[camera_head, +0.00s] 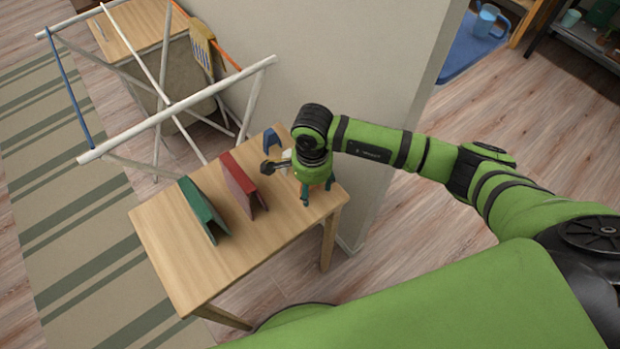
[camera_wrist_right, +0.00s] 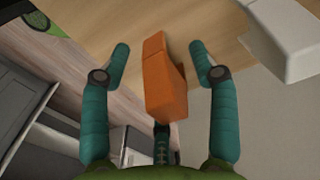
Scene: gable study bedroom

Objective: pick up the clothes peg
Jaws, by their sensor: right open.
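An orange block-like piece, which looks like the clothes peg (camera_wrist_right: 162,82), lies over the wooden table top in the right wrist view. It is between the two teal fingers of my right gripper (camera_wrist_right: 160,60), with a gap on each side. My right gripper (camera_head: 318,192) is open and points down over the right end of the small table (camera_head: 170,245) in the head view. The orange piece is hidden behind my gripper there. My left gripper is not in view.
A white object (camera_wrist_right: 282,38) is close to the gripper. A blue forked piece (camera_head: 272,140) is at the table's back edge. Tented red (camera_head: 240,186) and green (camera_head: 203,210) pieces stand on the table. A white drying rack (camera_head: 180,112) rises behind; a wall (camera_head: 370,80) is beyond.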

